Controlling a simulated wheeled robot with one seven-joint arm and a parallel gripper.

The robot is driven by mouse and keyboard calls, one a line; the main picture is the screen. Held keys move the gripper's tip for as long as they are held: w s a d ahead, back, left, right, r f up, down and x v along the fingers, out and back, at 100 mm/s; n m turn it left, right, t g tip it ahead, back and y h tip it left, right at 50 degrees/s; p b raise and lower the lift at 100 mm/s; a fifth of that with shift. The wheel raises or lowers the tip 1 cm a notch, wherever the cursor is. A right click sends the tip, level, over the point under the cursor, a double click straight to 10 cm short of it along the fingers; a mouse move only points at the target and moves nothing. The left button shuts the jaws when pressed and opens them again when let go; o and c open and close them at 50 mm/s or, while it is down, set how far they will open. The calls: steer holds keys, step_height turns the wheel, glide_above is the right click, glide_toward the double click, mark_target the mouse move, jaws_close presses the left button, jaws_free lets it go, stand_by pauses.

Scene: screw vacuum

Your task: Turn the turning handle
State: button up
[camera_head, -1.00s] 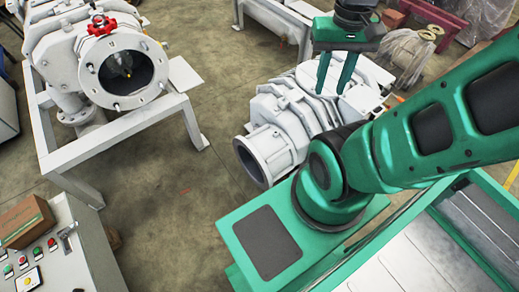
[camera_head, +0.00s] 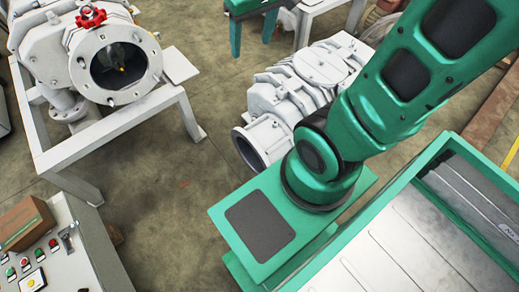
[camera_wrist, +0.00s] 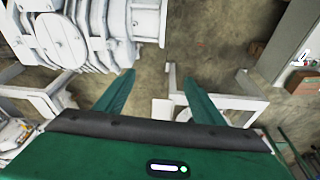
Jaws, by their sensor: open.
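A red handwheel (camera_head: 86,17) sits on top of the white round-flanged machine (camera_head: 120,63) at the upper left of the head view. A small dark lever handle (camera_head: 66,240) is on the grey control panel (camera_head: 75,262) at the lower left. I cannot tell which of the two is the turning handle. My gripper (camera_head: 252,30) is at the top of the head view, right of the handwheel and apart from both. Its green fingers are spread and empty in the wrist view (camera_wrist: 157,88). Neither handle can be made out clearly in the wrist view.
A white ribbed pump (camera_head: 305,85) stands on the floor at the centre. A cardboard box (camera_head: 24,222) lies on the control panel. A white frame (camera_head: 120,128) carries the flanged machine. Open floor (camera_head: 180,190) lies between the frame, pump and panel.

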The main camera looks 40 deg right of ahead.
steer(key=w+a+f+n+g+h, duration=0.1)
steer(key=w+a+f+n+g, duration=0.15)
steer(key=w+a+f, duration=0.4)
steer(key=w+a+f+n+g+h, duration=0.1)
steer(key=w+a+f+n, duration=0.25)
steer(key=w+f, duration=0.6)
step_height(320, 180, down, 21)
steer(key=s+a+n+g+h, duration=0.1)
steer(key=s+n+g+h, duration=0.15)
steer(key=n, duration=0.25)
steer(key=s+d+f+n+h, duration=0.2)
steer(key=f+n+h, duration=0.1)
steer(key=f, duration=0.6)
steer(key=s+d+f+n+h, duration=0.2)
steer(key=s+f+n+h, duration=0.1)
steer(key=f, duration=0.6)
steer(key=s+d+f+n+h, duration=0.1)
steer(key=d+f, duration=0.3)
steer(key=d, duration=0.1)
steer(key=s+d+f+n+t, duration=0.1)
steer(key=d+f, duration=0.3)
steer(key=d, duration=0.1)
steer(key=s+d+f+n+t+h, duration=0.1)
steer(key=s+d+f+n, duration=0.1)
steer(key=d+f, duration=0.2)
steer(key=shift+d+f+h, duration=0.3)
steer(key=shift+d+h, duration=0.05)
steer(key=shift+d, duration=0.2)
